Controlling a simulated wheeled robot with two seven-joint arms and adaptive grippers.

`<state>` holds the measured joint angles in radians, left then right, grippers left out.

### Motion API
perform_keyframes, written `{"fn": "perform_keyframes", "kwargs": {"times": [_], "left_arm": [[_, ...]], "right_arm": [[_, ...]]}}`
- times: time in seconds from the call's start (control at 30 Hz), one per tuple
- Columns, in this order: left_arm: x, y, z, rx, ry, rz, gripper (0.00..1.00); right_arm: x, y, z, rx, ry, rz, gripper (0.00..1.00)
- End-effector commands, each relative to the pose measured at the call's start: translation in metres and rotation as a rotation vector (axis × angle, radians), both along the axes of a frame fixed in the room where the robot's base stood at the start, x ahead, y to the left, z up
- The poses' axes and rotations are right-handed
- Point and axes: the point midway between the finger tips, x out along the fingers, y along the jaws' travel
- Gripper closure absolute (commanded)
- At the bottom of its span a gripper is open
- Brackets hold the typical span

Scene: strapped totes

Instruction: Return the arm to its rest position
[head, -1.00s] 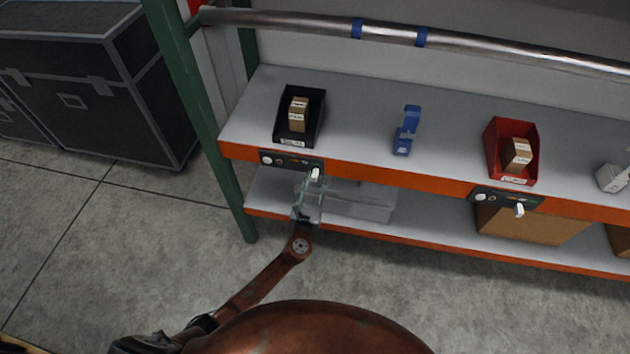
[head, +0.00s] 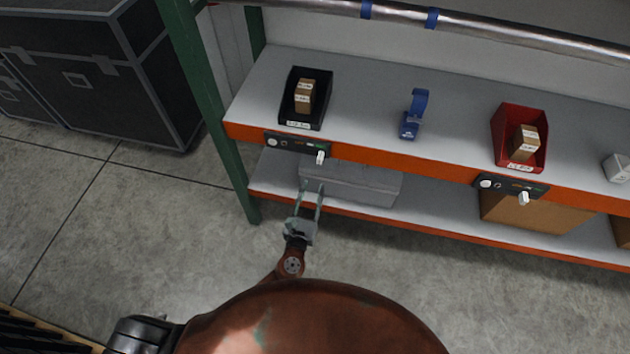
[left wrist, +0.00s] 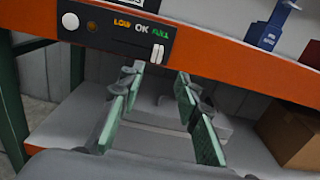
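My left gripper (head: 312,190) is in front of the shelf unit's lower level, below the left control panel (head: 297,144). Its two greenish fingers stand apart with nothing between them. The left wrist view shows the same open fingers (left wrist: 160,105) and the panel (left wrist: 118,32) with its LOW, OK and FULL lettering and white switch ahead of them. My left arm reaches forward from the bottom of the head view, partly hidden by my reddish-brown body. My right gripper is not in view.
The upper shelf holds a black bin (head: 318,112) and a red bin (head: 511,153), each with a small box, and a blue tape dispenser (head: 413,115). A grey tote (head: 350,184) and cardboard box (head: 535,215) sit below. A green post (head: 205,110) stands left. Floor in front is clear.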

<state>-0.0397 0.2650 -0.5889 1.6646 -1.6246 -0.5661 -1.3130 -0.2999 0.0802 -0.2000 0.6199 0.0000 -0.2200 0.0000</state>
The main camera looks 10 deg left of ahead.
Motion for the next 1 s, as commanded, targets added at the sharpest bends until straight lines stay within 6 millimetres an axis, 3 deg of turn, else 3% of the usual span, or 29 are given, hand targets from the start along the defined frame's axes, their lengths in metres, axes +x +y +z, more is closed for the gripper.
{"fn": "perform_keyframes", "kwargs": {"times": [0.6,0.7,0.77,0.87,1.0], "left_arm": [[-0.005,0.000,0.000,0.000,0.000,0.000,0.70],[-0.004,0.003,-0.007,-0.015,0.017,0.005,0.70],[-0.004,0.009,-0.022,-0.048,0.049,0.014,0.70],[-0.004,0.028,-0.067,-0.158,0.149,0.052,0.70],[-0.017,0.066,-0.156,-0.404,0.336,0.160,0.70]], "right_arm": [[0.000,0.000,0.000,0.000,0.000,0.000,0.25],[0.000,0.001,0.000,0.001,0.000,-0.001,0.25],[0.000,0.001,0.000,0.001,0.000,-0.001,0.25],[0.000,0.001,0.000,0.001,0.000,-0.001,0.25],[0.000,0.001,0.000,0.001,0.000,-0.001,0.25]]}}
